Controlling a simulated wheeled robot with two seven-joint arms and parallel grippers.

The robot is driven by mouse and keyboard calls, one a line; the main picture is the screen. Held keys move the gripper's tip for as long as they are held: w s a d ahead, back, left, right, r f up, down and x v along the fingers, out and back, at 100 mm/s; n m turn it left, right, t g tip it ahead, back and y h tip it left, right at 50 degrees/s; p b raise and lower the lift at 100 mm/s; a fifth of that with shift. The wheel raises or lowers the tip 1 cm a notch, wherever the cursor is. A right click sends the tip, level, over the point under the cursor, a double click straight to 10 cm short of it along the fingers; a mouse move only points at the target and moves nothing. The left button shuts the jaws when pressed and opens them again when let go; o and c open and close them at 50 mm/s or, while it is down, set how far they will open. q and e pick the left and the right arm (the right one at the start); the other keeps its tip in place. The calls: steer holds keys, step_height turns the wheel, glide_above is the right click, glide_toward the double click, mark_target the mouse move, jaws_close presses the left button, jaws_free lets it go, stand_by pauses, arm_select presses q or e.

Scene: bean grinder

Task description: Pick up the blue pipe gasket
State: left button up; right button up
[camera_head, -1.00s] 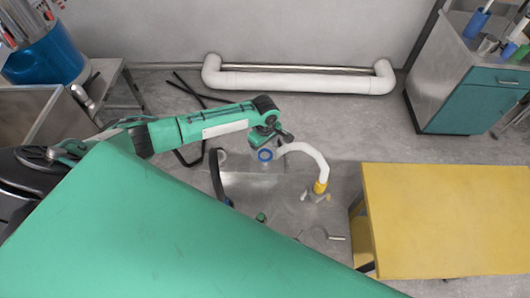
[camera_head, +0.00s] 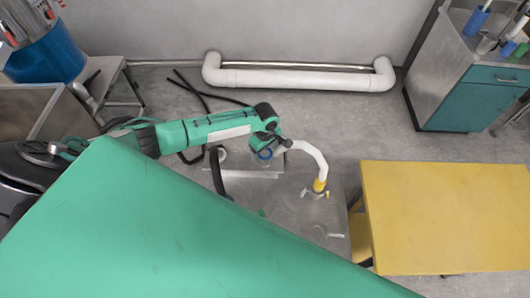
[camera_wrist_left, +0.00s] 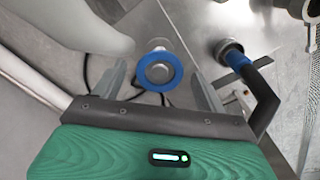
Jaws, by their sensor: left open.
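The blue pipe gasket (camera_head: 265,154) is a small ring, partly covered by my left gripper (camera_head: 273,144) in the head view. In the left wrist view the blue gasket (camera_wrist_left: 178,72) faces the camera, with a pale metallic centre and a grey cylindrical part behind it. My left gripper (camera_wrist_left: 160,76) is open, its two fingers on either side of the ring, with gaps visible on both sides. I cannot tell the remaining depth between fingertips and ring. The right gripper does not show.
A curved white pipe (camera_head: 314,158) with a yellow collar (camera_head: 319,185) stands right of the gripper. A black bent pipe (camera_wrist_left: 262,92) with a blue band is close on the right in the wrist view. A yellow table (camera_head: 450,220) stands at the right.

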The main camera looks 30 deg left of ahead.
arm_select(q)
steer(key=c, duration=1)
steer(key=shift+c, duration=0.2)
